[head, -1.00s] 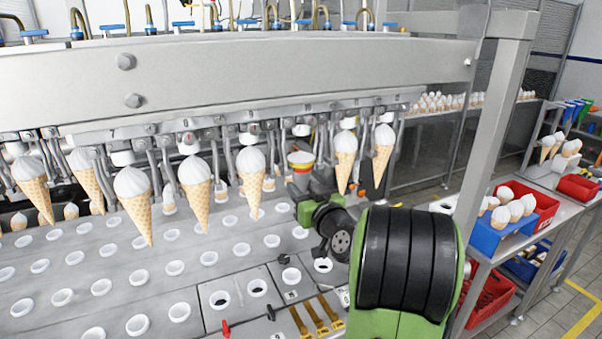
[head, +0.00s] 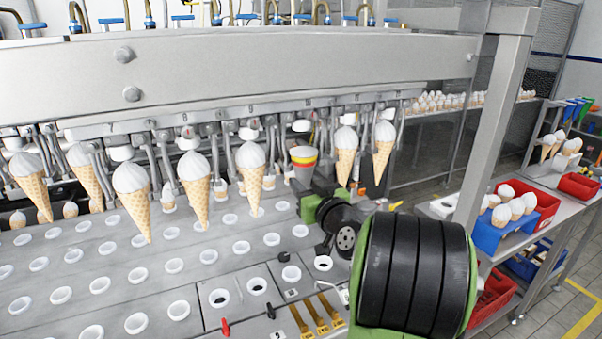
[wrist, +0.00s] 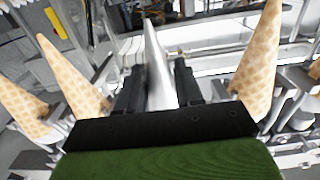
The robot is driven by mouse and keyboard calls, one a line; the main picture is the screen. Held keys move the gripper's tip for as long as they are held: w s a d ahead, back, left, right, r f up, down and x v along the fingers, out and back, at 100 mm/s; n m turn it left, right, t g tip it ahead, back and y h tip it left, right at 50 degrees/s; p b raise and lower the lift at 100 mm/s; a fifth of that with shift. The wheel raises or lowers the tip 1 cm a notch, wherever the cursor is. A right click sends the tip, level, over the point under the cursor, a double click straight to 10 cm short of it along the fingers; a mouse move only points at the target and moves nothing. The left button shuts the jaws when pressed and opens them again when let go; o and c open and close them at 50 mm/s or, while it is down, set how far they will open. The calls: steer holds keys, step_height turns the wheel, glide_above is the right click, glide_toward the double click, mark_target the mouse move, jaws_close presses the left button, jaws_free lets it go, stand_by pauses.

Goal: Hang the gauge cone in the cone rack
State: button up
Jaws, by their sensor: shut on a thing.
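The gauge cone (wrist: 157,65) shows in the wrist view as a smooth silver cone, tip up in the picture, between the dark fingers of my gripper (wrist: 156,82). My gripper is shut on it. In the head view its banded white, yellow and red top (head: 303,155) appears to stick up above my gripper (head: 312,181), with its lower part hidden. It is in line with a row of hanging waffle cones, in a gap between two of them.
Waffle cones (head: 346,160) hang close on both sides, one near my gripper in the wrist view (wrist: 260,60). A metal beam (head: 250,75) runs above and a post (head: 497,115) stands to the right. The blue holder (head: 495,236) with cones is on the right table.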

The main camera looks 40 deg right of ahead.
steer(key=b+v, duration=0.5)
steer(key=v, duration=0.2)
stand_by(0.7)
